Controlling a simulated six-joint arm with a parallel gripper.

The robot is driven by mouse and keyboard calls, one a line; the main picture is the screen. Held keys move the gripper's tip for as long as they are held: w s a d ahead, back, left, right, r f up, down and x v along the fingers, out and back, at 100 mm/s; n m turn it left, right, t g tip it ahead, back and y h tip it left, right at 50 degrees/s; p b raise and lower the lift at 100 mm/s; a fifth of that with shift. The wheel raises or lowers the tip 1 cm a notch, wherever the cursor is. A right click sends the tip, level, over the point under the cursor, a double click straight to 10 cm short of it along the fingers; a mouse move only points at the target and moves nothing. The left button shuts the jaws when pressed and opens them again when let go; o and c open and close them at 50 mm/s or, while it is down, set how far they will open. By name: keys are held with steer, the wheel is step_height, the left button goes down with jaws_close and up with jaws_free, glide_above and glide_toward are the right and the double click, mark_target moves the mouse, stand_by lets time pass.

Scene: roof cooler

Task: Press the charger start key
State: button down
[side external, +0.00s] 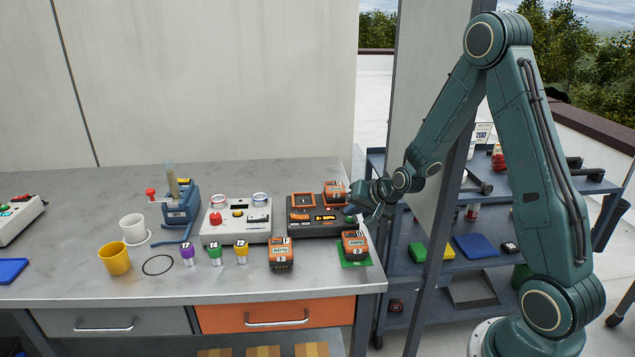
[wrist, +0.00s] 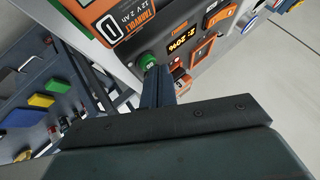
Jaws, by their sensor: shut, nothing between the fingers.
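The charger (side external: 298,229) is a dark box with orange-edged bays near the right end of the bench. Its green key (wrist: 147,60) shows in the wrist view, beside a lit orange display (wrist: 184,40).
Orange batteries stand in front of the charger, one on bare bench (side external: 281,254) and one on a green mat (side external: 354,263). A grey control box (side external: 237,236) is left of the charger. A shelf cart (side external: 478,245) stands beyond the bench's right edge.

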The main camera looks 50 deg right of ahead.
steer(key=shift+r, duration=0.5)
steer(key=shift+r, duration=0.2)
step_height(320, 180, up, 5)
steer(key=shift+f, duration=0.15)
stand_by(0.6)
stand_by(0.4)
steer(key=s+a+r+n+g+y, duration=0.1)
steer(key=s+a+r+n+g, duration=0.1)
steer(key=s+a+r+n, duration=0.75)
steer(key=s+a, duration=0.3)
steer(key=s, duration=0.5)
steer(key=s+a+r+n+g, duration=0.1)
steer(key=s+a+r, duration=0.3)
steer(key=s, duration=0.5)
steer(key=shift+r, duration=0.25)
